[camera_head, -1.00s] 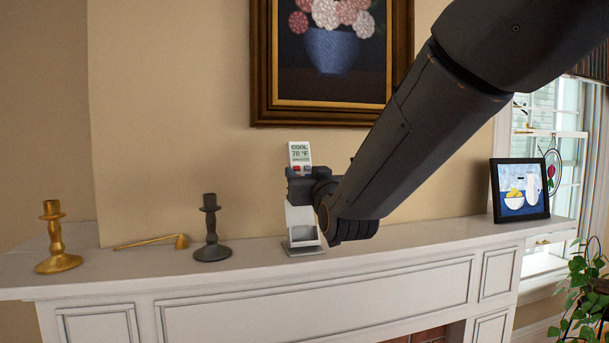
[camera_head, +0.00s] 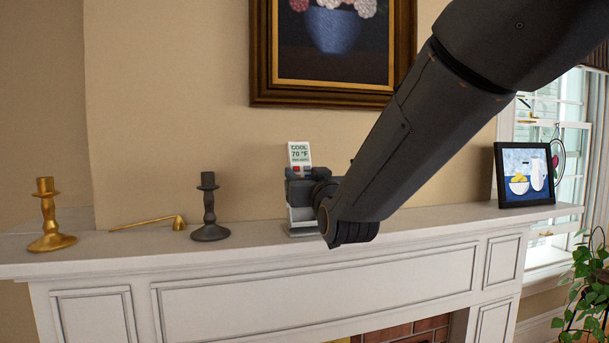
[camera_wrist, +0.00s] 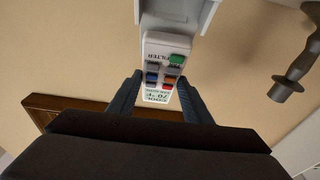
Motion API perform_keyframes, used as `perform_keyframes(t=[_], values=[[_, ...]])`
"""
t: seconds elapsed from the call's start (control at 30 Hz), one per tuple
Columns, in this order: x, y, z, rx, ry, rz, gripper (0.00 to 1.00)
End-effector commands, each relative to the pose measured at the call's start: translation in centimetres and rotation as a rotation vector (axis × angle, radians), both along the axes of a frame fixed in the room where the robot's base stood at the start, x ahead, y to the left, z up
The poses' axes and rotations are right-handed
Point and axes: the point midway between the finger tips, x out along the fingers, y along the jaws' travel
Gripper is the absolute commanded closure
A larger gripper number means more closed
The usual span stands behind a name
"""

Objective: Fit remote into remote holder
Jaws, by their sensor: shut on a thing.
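The remote (camera_head: 299,153) is white with a "COOL 70 °F" display and coloured buttons. It stands upright in my gripper (camera_head: 300,186), whose fingers close on its two sides. The white remote holder (camera_head: 303,229) stands on the mantel directly below, its upper part hidden by my gripper. In the wrist view, the remote (camera_wrist: 165,52) lies between the fingers (camera_wrist: 160,80). Its far end meets or overlaps the edge of the holder (camera_wrist: 178,12). I cannot tell whether that end is inside it.
A small framed picture (camera_head: 524,174) stands at the right. A large painting (camera_head: 333,62) hangs above.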

Motion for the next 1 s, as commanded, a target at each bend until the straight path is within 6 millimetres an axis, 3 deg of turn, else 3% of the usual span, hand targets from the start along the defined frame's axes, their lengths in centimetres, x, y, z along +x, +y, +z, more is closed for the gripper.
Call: perform_keyframes(t=[0.57,1.0], values=[[0.5,0.2,-3.2,0.0,-0.001,0.0,0.81],[-0.2,0.0,-5.3,0.0,0.001,0.0,0.81]])
